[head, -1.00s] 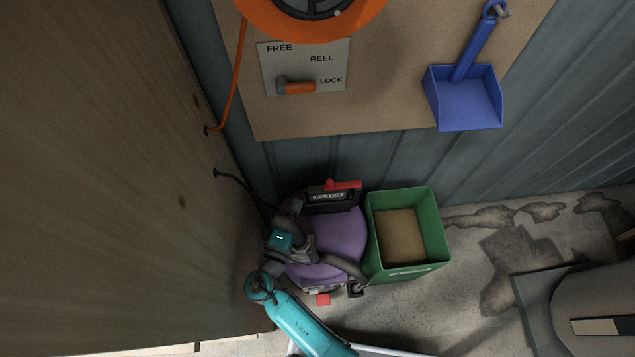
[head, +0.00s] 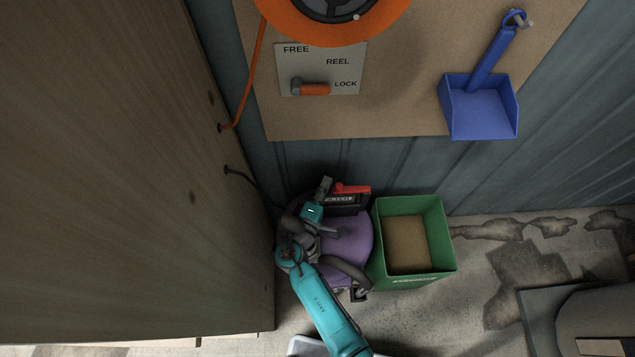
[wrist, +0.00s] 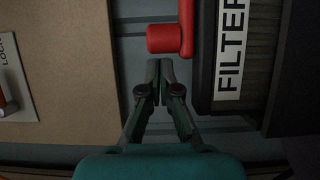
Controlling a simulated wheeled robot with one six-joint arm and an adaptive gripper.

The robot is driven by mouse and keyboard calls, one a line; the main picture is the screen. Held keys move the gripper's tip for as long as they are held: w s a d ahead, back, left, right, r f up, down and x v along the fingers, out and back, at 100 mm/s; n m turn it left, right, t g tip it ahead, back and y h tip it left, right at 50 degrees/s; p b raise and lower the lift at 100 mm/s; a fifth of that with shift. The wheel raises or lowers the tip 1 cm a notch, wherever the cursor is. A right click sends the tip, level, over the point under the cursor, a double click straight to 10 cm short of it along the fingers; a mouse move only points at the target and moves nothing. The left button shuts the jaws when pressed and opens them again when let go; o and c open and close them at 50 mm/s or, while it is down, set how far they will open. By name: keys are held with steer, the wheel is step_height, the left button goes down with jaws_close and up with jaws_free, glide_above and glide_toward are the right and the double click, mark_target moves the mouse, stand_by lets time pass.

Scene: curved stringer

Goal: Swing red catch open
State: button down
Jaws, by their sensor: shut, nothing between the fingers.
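The red catch (head: 352,188) lies along the top of a dark box labelled FILTER on the purple vacuum (head: 352,240). In the wrist view the red catch (wrist: 165,39) shows as a stub pointing left from an upright red arm beside the FILTER label (wrist: 231,45). My gripper (wrist: 159,65) is shut and empty, its fingertips just below the stub in that view, with a small gap. In the head view my gripper (head: 325,185) is just left of the catch. My arm hides part of the vacuum.
A green bin (head: 412,245) stands right of the vacuum. A brown wooden panel (head: 130,180) is close on the left, with a black cable (head: 250,180) running from it. A reel lock plate (head: 320,70) and a blue dustpan (head: 480,105) are on the board above.

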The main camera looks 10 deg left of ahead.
steer(key=shift+s+d, duration=0.25)
steer(key=shift+d, duration=0.25)
steer(key=shift+s, duration=0.1)
steer(key=shift+s+d+n+y, duration=0.15)
steer(key=shift+s+n+y, duration=0.2)
steer(key=shift+y, duration=0.35)
